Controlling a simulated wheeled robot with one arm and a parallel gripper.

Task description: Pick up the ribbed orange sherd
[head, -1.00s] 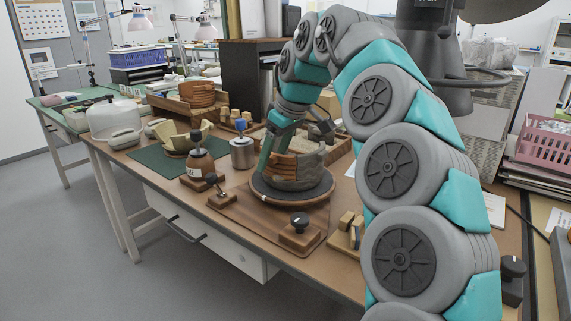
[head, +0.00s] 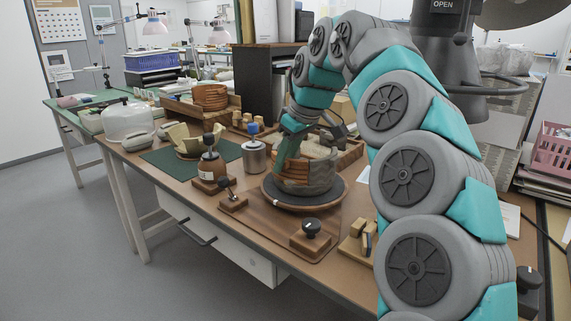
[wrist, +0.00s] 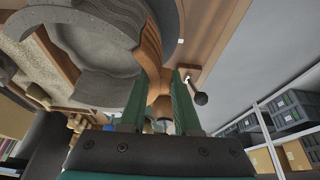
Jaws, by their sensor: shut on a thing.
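A round vessel (head: 318,177) of grey and orange pieces stands on a dark turntable (head: 330,200) on the workbench. My gripper (head: 281,160) reaches down at the vessel's left side. In the wrist view my gripper (wrist: 160,82) has its two green fingers on either side of a curved orange sherd (wrist: 153,48), shut on it. The sherd lies along the vessel's grey wall (wrist: 95,40); I cannot tell whether the two touch. My arm covers part of the bench to the right.
A green mat (head: 163,162) bears a pale broken bowl (head: 186,140). A wooden rack (head: 190,110) holds orange ribbed pieces (head: 210,97).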

